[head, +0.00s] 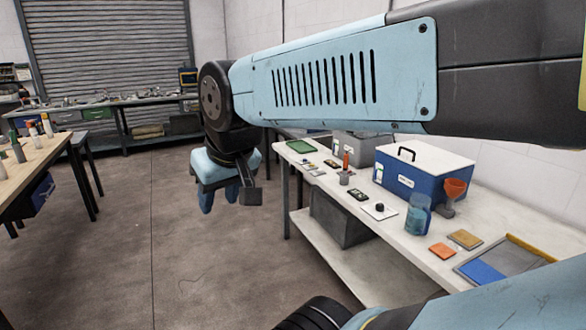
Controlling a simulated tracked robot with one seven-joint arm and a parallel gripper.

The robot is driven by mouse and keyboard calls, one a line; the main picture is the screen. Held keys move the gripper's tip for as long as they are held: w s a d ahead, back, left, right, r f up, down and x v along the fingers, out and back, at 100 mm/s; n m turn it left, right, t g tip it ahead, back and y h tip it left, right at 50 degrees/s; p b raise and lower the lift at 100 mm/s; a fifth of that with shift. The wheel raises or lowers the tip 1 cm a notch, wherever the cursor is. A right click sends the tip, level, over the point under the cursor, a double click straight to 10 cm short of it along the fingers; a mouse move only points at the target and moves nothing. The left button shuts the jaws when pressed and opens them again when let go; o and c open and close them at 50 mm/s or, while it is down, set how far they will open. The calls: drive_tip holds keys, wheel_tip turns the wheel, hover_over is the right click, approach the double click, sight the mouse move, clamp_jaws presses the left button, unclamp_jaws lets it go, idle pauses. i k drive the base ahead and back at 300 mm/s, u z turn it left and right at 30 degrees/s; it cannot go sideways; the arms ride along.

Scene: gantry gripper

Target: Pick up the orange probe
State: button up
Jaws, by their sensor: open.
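The orange probe (345,159) looks like a slim upright orange piece standing in a small grey holder (344,178) on the white table (400,240), in the head view. Its lower end is hidden in or behind the holder. My gripper (219,196) hangs pointing down at the end of my blue arm, over the floor to the left of the table. It is open and empty, and clear of the probe, which stands to its right in the picture.
Near the probe are a grey box (358,146), a blue cool box (412,185) with a white lid, and a black item (358,194). Open floor (190,260) lies left of the table.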

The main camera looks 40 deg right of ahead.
sight(346, 155)
drive_tip(key=u, duration=0.75)
drive_tip(key=i, duration=2.5)
drive_tip(key=z, duration=2.7)
drive_tip(key=i, duration=0.2)
drive_tip(key=z, duration=1.15)
